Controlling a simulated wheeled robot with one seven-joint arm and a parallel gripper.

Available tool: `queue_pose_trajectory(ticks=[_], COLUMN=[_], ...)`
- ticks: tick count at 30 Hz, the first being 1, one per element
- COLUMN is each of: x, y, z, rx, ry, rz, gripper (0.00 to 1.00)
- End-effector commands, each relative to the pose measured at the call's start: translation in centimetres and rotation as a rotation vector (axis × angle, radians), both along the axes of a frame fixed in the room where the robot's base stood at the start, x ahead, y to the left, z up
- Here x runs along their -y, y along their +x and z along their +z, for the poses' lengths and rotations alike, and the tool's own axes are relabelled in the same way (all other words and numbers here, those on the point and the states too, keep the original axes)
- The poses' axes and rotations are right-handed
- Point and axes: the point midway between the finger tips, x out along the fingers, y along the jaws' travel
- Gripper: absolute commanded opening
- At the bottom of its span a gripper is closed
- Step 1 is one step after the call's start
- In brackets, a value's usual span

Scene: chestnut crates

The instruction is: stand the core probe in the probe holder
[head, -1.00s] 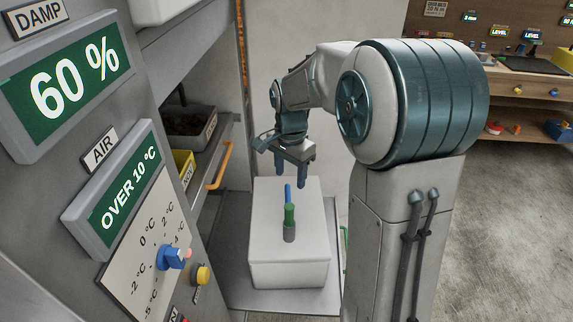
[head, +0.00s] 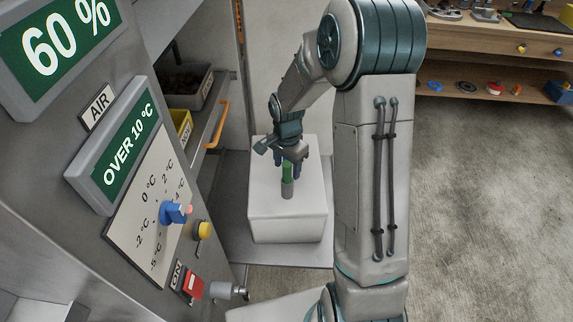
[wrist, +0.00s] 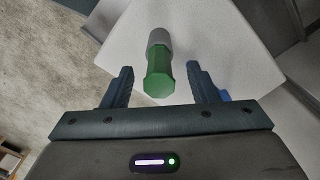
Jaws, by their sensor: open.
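A green faceted piece (head: 288,172) with a grey cylindrical end (head: 288,190), seemingly the core probe, is on top of a pale box (head: 285,228). In the wrist view the green piece (wrist: 170,76) shows its end toward me, with the grey cylinder (wrist: 158,38) beyond. I cannot tell whether the grey part is a holder or part of the probe. My gripper (head: 288,166) is low over the box, and in the wrist view my gripper (wrist: 159,73) is open, one finger on each side of the green piece, with gaps. A small blue bit (wrist: 224,95) shows beside the right finger.
A control panel (head: 150,215) with dials and a red switch (head: 193,285) stands close at the left. Shelves hold a dark-filled crate (head: 190,88) and a yellow bin (head: 182,124). A wooden bench (head: 490,60) is at the back right. Open floor lies right.

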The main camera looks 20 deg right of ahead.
Motion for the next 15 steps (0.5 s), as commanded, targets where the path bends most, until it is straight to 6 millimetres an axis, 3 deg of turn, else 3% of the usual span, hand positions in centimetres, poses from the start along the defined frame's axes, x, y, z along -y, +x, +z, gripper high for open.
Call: queue_pose_trajectory(ticks=[10, 15], x=[0.00, 0.00], y=[-0.02, -0.02], z=[-0.36, -0.34], rx=[0.000, 0.000], ry=[0.000, 0.000], rz=[0.000, 0.000], gripper=[0.51, 0.04])
